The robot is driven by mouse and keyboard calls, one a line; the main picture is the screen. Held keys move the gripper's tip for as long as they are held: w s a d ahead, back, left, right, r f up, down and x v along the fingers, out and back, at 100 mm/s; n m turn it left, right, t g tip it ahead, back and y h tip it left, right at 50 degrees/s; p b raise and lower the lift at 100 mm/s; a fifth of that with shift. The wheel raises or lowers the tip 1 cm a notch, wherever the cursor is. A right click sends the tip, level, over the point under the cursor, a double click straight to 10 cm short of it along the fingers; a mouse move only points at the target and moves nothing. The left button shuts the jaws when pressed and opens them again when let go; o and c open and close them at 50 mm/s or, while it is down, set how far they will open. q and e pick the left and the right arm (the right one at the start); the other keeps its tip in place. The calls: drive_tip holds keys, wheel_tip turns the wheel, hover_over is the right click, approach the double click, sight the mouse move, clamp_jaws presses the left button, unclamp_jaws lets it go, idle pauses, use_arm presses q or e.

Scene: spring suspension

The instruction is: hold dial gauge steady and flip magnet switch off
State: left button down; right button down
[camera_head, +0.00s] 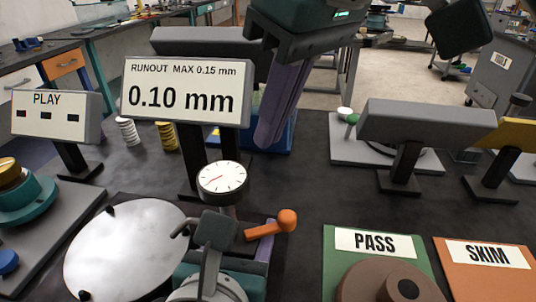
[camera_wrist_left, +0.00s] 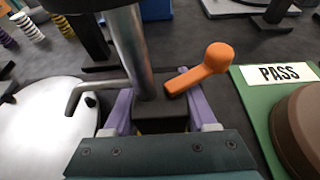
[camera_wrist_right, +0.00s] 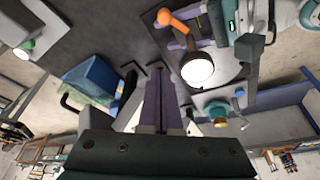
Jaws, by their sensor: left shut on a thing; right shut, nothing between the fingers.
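The dial gauge (camera_head: 222,180) has a round white face and stands beside a shiny disc (camera_head: 125,250). Its post (camera_wrist_left: 128,45) rises from a dark magnet base (camera_wrist_left: 160,115). The orange switch lever (camera_head: 270,225) sticks out to the right of the base; it also shows in the left wrist view (camera_wrist_left: 203,70). My left gripper (camera_wrist_left: 160,105) is shut on the base, one purple finger on each side. My right gripper (camera_head: 268,140) is shut and empty, above and behind the gauge, apart from the lever. The right wrist view shows the gauge face (camera_wrist_right: 197,70) and lever (camera_wrist_right: 180,20).
A runout display (camera_head: 185,90) reading 0.10 mm stands behind the gauge. A green PASS mat (camera_head: 332,270) bearing a brown disc (camera_head: 390,282) and an orange SKIM mat (camera_head: 485,280) lie at right. A grey panel (camera_head: 425,125) stands behind them. Bare dark tabletop separates the lever from the panel.

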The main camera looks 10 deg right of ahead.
sight(270, 225)
drive_tip(key=x, duration=0.9)
drive_tip(key=shift+a+f, duration=0.1)
drive_tip(key=shift+f, duration=0.25)
drive_tip(key=shift+s+d+f, duration=0.1)
drive_tip(key=shift+s+d, duration=1.15)
drive_tip(key=shift+s, duration=0.3)
